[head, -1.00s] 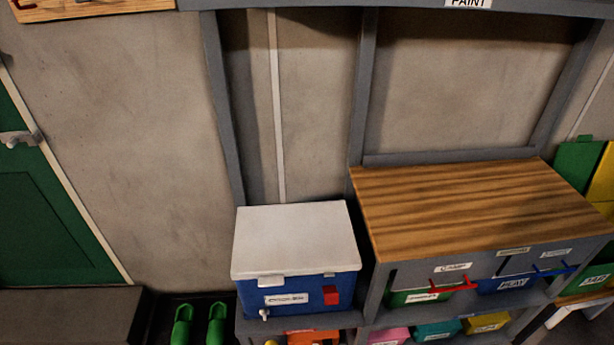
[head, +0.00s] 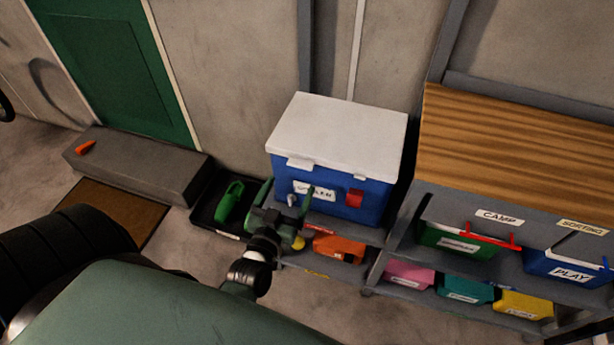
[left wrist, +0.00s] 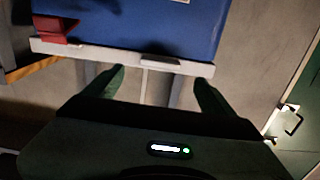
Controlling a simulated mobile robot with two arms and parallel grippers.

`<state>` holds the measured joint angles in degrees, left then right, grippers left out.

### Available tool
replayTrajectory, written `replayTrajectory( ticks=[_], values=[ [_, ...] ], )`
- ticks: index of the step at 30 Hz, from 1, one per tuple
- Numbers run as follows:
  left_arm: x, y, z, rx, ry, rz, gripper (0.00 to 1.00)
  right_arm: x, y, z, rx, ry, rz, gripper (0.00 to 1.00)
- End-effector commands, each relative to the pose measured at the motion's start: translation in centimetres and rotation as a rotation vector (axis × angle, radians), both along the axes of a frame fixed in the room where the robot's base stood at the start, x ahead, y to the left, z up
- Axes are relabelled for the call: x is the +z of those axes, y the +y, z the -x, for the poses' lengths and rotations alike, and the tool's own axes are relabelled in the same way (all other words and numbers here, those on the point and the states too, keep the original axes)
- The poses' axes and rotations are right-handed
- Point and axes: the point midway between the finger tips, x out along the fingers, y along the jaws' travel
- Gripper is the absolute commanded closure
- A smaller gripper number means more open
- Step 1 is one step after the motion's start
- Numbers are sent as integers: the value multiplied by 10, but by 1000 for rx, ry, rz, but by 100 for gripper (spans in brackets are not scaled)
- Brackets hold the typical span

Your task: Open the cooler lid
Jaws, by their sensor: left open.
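The cooler (head: 330,200) has a blue body and a white lid (head: 340,132), which lies shut on top. A small white tab (head: 300,162) sits at the lid's front edge, and a red part (head: 354,198) is on the front face. My left gripper (head: 287,194) is low in front of the cooler's left front, fingers apart and empty. In the left wrist view, which looks upside down, the white lid edge (left wrist: 110,54) and its tab (left wrist: 160,61) lie just beyond the open fingers (left wrist: 160,86). I cannot tell whether they touch. My right gripper is not in view.
The cooler stands on a grey shelf with an orange bin (head: 338,247) below it. A wood-topped bench (head: 520,150) with labelled bins is at the right.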

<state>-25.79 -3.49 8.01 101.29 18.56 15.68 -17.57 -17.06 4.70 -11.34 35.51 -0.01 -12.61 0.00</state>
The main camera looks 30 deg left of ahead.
Motion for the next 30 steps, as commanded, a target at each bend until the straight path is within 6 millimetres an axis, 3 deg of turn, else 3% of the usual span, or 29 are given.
replayTrajectory(
  ticks=[4, 12, 24, 26, 30],
  values=[
    [3, 5, -22, -1, -2, 0, 15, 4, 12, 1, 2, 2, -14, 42],
    [1, 14, -61, -2, 0, -1, 15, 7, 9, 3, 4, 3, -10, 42],
    [0, 16, -71, -2, 4, 1, 15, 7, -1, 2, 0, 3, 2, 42],
    [0, 16, -71, -3, 4, 1, 26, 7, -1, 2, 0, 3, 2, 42],
    [0, 16, -71, -3, 3, 1, 65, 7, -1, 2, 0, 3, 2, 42]
  ],
)
